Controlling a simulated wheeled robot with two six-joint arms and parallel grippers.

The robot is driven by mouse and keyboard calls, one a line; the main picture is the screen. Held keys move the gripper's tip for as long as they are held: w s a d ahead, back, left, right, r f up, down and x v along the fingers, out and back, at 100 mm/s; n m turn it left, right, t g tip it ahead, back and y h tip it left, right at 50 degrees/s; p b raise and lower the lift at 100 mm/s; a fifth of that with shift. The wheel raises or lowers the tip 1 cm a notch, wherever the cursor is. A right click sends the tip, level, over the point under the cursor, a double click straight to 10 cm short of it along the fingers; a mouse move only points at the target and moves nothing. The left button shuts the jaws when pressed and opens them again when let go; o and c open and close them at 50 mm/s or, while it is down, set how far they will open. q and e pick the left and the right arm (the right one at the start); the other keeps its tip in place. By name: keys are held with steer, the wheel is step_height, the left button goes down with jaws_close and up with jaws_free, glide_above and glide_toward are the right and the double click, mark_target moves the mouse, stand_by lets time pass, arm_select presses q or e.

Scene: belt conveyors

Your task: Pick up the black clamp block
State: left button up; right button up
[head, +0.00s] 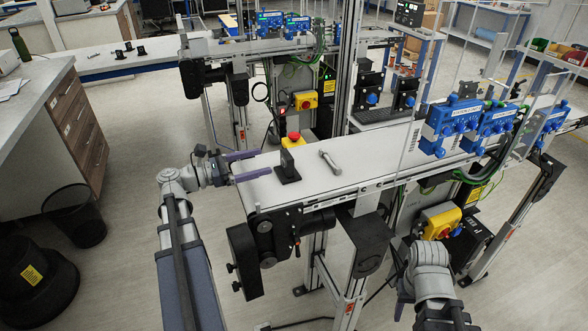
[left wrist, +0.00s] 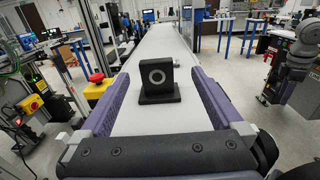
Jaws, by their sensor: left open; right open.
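The black clamp block (head: 287,167) stands upright on the near end of the white conveyor belt (head: 384,150). It has a flat base and a tall plate; in the left wrist view the block (left wrist: 157,80) shows a pale ring on its face. My left gripper (head: 259,163) is open, with purple fingers pointing at the block from the belt's left end. In the left wrist view the block appears between the fingers, ahead and apart from them. My right gripper (head: 402,292) is low at the right, away from the block, partly hidden by its own arm.
A silver metal pin (head: 329,163) lies on the belt right of the block. A red emergency button on a yellow box (head: 293,140) stands just behind the belt. Blue sensor units (head: 452,124) stand over the belt farther right. A second conveyor (head: 270,45) is behind.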

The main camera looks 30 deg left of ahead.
arm_select(q)
steer(key=shift+w+a+f, duration=0.15)
steer(key=shift+w+f, duration=0.25)
steer(key=shift+w, duration=0.05)
steer(key=shift+r, duration=0.1)
steer(key=shift+x, duration=5.95)
arm_select(e)
steer(key=shift+w+f, duration=0.35)
arm_select(q)
steer(key=shift+c, duration=0.2)
steer(key=c, duration=1.4)
steer(key=shift+r, duration=0.1)
arm_select(e)
steer(key=shift+r, duration=0.15)
arm_select(q)
step_height(320, 180, up, 10)
steer(key=p, duration=1)
arm_select(e)
step_height(320, 180, up, 10)
